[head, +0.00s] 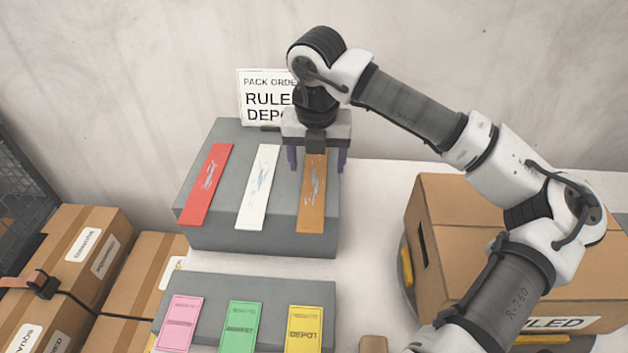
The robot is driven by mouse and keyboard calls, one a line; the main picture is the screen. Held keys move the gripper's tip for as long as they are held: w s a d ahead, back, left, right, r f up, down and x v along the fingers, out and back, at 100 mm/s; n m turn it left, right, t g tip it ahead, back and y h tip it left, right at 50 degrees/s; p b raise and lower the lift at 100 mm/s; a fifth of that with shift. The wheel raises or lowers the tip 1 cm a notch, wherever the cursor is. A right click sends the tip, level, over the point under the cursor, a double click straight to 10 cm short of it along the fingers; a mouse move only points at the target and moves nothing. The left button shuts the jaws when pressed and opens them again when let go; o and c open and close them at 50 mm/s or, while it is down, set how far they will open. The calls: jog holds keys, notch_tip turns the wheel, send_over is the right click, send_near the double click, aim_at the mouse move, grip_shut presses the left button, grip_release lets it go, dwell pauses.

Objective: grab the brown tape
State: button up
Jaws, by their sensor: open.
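The brown tape (312,200) is a flat orange-brown strip lying on the upper grey block (262,241), at its right end. A white strip (258,190) and a red strip (207,186) lie to its left on the same block. My gripper (316,162) points down over the far part of the brown tape. Its two purple-grey fingers are spread, one on each side of the strip, with nothing held. The gripper body hides the far end of the tape. I cannot tell whether the fingers touch the block.
A lower grey block (260,288) in front bears pink (178,323), green (241,327) and yellow (306,330) cards. A cardboard box (450,215) stands right, behind my arm. More boxes (85,245) stand left. A partly hidden sign (262,95) stands behind the block.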

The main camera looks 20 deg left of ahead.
aim_at(314, 184)
jog(key=shift+w+a+f+p, duration=0.1)
jog(key=shift+f+p, duration=0.15)
jog(key=shift+f, duration=0.5)
jog(key=shift+a+f+p, duration=0.15)
jog(key=shift+f+p, duration=0.15)
jog(key=shift+f, duration=0.45)
jog(key=shift+w+a+f+p, duration=0.1)
jog(key=shift+f+p, duration=0.15)
jog(key=shift+f, duration=0.5)
jog(key=c, duration=1.1)
jog(key=shift+o, duration=0.2)
jog(key=shift+r, duration=0.1)
